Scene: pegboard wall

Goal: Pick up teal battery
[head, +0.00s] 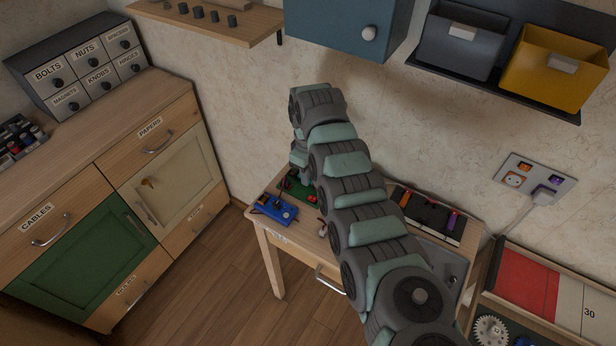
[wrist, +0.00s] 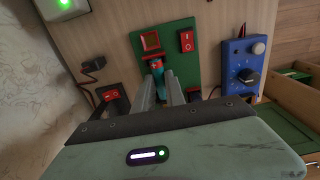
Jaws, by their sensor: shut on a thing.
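The teal battery (wrist: 158,75) shows in the wrist view between the two fingers of my gripper (wrist: 160,82), at the lower part of a green board (wrist: 180,58). My gripper is shut on it. The fingers hide its sides and lower end, and I cannot tell whether it is clear of the board. In the head view my arm reaches down to the small wooden table (head: 256,218), and my gripper (head: 289,186) is over the green board. The battery cannot be made out there.
Beside the board stands a blue box (wrist: 244,65) with a knob. The board has a red square (wrist: 150,40) and a red rocker switch (wrist: 187,40). A black plug with a cable (wrist: 93,64) and another red switch (wrist: 110,94) lie left of my fingers.

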